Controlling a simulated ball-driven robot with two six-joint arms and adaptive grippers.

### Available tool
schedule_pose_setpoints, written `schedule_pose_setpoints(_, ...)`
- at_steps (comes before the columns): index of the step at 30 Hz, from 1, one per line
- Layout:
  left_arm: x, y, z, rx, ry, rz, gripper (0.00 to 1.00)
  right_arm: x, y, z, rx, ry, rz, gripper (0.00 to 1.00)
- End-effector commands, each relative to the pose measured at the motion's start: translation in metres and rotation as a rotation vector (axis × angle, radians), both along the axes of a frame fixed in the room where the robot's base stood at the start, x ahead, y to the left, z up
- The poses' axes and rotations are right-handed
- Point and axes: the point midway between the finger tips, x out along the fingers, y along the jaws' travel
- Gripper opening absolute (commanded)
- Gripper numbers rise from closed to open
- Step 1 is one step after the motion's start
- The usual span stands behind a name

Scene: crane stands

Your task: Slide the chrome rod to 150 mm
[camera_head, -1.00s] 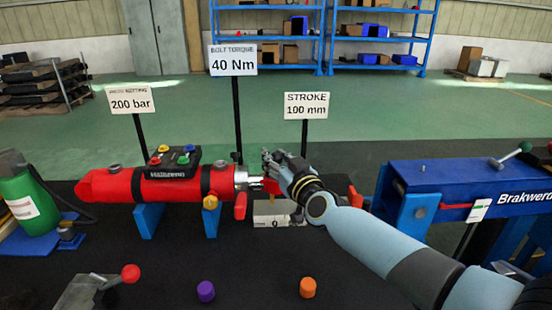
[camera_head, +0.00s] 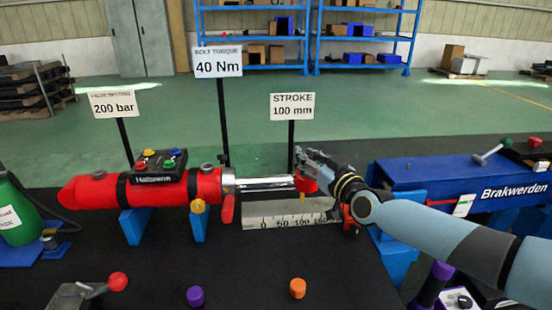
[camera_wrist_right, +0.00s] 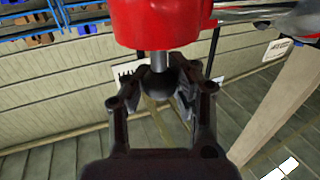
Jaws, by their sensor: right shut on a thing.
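The chrome rod (camera_head: 264,184) sticks out of the right end of the red cylinder (camera_head: 140,188). Its red end piece (camera_head: 306,185) also shows large in the right wrist view (camera_wrist_right: 160,22). My right gripper (camera_head: 303,158) is at the end piece. In the wrist view its fingers (camera_wrist_right: 168,88) are shut around a dark round knob (camera_wrist_right: 160,78) on a thin stem from the end piece. A yellow pointer (camera_head: 302,196) hangs over the scale plate (camera_head: 275,220), near the 100 mark. The stroke sign (camera_head: 292,107) reads 100 mm. My left gripper is not in view.
A blue Brakwerden unit (camera_head: 440,178) stands at the right, behind my right arm. Signs for 200 bar (camera_head: 112,102) and 40 Nm (camera_head: 218,62) stand behind the cylinder. Purple (camera_head: 195,296) and orange (camera_head: 297,288) caps sit on the dark bench front.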

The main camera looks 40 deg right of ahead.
Motion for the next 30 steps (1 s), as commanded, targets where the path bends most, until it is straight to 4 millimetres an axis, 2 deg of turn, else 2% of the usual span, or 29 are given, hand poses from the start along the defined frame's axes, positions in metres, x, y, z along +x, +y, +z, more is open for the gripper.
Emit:
schedule_pose_setpoints(1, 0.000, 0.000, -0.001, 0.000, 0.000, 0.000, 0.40, -0.010, -0.012, -0.006, -0.004, 0.013, -0.001, 0.00)
schedule_pose_setpoints(3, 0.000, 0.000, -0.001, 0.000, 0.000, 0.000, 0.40, -0.017, -0.023, -0.006, -0.002, 0.011, -0.001, 0.00)
schedule_pose_setpoints(6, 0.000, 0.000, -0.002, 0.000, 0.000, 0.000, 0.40, -0.022, -0.032, -0.005, 0.001, 0.011, 0.000, 0.00)
schedule_pose_setpoints(16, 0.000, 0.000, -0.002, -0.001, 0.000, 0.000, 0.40, -0.025, -0.035, -0.006, 0.006, 0.012, 0.000, 0.00)
schedule_pose_setpoints(17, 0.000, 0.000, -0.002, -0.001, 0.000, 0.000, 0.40, -0.025, -0.034, -0.006, 0.006, 0.012, 0.000, 0.23)
schedule_pose_setpoints(23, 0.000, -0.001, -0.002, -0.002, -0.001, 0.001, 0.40, -0.024, -0.034, -0.004, 0.004, 0.008, 0.001, 0.49)
schedule_pose_setpoints(24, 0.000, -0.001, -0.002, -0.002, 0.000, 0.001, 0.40, -0.023, -0.034, -0.004, 0.004, 0.007, 0.001, 0.53)
schedule_pose_setpoints(30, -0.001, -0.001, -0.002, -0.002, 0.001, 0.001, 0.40, -0.023, -0.034, -0.002, 0.003, 0.006, 0.001, 0.53)
